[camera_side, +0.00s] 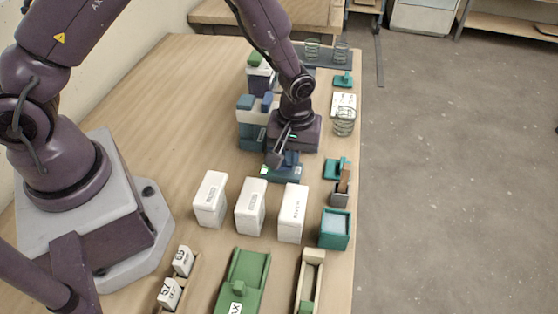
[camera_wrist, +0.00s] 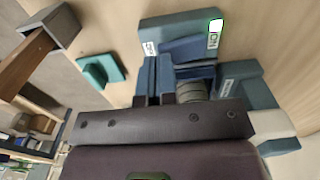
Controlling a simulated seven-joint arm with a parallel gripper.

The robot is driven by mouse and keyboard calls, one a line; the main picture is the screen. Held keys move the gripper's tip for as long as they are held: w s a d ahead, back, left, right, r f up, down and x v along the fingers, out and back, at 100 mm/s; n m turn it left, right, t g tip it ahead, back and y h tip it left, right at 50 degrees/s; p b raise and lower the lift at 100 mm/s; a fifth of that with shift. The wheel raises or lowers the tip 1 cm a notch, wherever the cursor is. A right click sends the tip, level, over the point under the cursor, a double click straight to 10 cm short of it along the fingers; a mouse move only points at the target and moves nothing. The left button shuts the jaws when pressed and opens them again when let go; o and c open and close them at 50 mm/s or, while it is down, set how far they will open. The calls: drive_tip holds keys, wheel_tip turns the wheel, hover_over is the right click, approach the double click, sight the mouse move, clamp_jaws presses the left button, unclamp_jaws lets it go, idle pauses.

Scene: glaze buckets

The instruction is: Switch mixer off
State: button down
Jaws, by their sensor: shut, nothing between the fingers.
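The mixer's switch box appears to be the low teal-blue unit (camera_side: 289,174) near the middle of the table in the side view. In the wrist view it is a teal block (camera_wrist: 170,30) with a blue raised part, a small label and a white indicator edged in green (camera_wrist: 215,25). A green light also shows at its left end in the side view. My gripper (camera_side: 273,160) is shut and empty, pointing down just above this unit. The fingers also show in the wrist view (camera_wrist: 152,90), close to the blue part; I cannot tell whether they touch it.
A teal-blue machine (camera_side: 252,136) stands just behind left. Several white containers (camera_side: 250,207) stand in front. A teal bin (camera_side: 335,229) and a teal stand (camera_side: 333,169) are at the right edge. Wire coils (camera_side: 344,122) stand behind. The table's left middle is clear.

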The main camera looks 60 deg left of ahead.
drive_tip(key=shift+f, duration=0.55)
drive_tip(key=shift+r, duration=3.55)
drive_tip(key=shift+s+m, duration=0.15)
drive_tip(key=shift+m, duration=0.35)
drive_tip(key=s+a+r+m+t, duration=0.2)
drive_tip(key=s+r, duration=0.6)
drive_tip(key=r, duration=0.4)
drive_tip(key=s+a+r+m+t, duration=0.3)
drive_tip(key=s+a+r+m, duration=0.2)
drive_tip(key=s+r, duration=0.4)
wheel_tip(320, 180, up, 3)
drive_tip(key=shift+s+r+m+t, duration=0.1)
drive_tip(key=shift+s+m+t, duration=0.2)
drive_tip(key=shift+m, duration=0.2)
